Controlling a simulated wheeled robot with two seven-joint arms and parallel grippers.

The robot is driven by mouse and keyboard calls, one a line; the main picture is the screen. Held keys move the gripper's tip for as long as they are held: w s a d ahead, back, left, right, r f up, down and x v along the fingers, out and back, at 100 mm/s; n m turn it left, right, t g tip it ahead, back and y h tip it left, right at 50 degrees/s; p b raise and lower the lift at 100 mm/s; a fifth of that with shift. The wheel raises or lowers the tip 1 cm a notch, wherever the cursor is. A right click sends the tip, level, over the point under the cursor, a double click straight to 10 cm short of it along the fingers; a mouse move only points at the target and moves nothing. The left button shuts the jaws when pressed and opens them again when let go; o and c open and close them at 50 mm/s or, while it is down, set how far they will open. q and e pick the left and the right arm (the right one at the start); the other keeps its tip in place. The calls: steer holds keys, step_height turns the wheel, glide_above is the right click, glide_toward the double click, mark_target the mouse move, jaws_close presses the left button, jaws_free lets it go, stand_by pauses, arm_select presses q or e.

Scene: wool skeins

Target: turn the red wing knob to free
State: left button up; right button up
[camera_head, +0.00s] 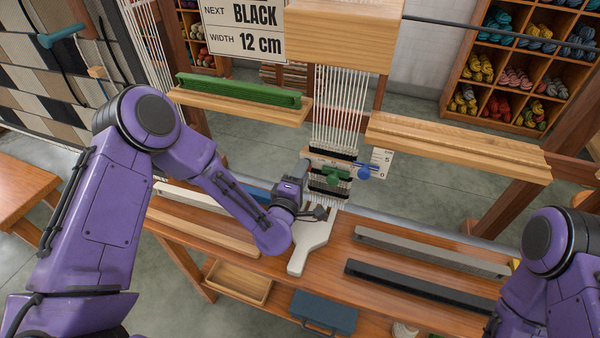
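I cannot make out the red wing knob; my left gripper and wrist cover part of the loom's small work area. A green wing knob (332,176) and a blue wing knob (366,172) show there, at the lower end of the white warp threads (338,108). My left gripper (315,212) is just left of and below the green knob, close to the woven band (328,190). Its fingertips are small and dark, so I cannot tell how far apart they are. My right arm enters at the lower right; its gripper is out of view.
A white paddle-shaped piece (312,243) lies on the wooden bench below my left gripper. Dark and grey bars (420,285) lie to the right. A green bar (238,90) rests on a wooden beam. A sign (243,28) reads NEXT BLACK, WIDTH 12 cm. Yarn shelves stand behind.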

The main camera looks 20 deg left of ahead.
arm_select(q)
jaws_close()
steer(key=shift+a, duration=0.15)
steer(key=shift+f+n, duration=0.1)
steer(key=shift+n, duration=0.2)
steer(key=shift+n+b, duration=5.9)
steer(key=shift+n, duration=2.8)
steer(key=shift+s, duration=0.1)
steer(key=shift+o, duration=1)
jaws_free()
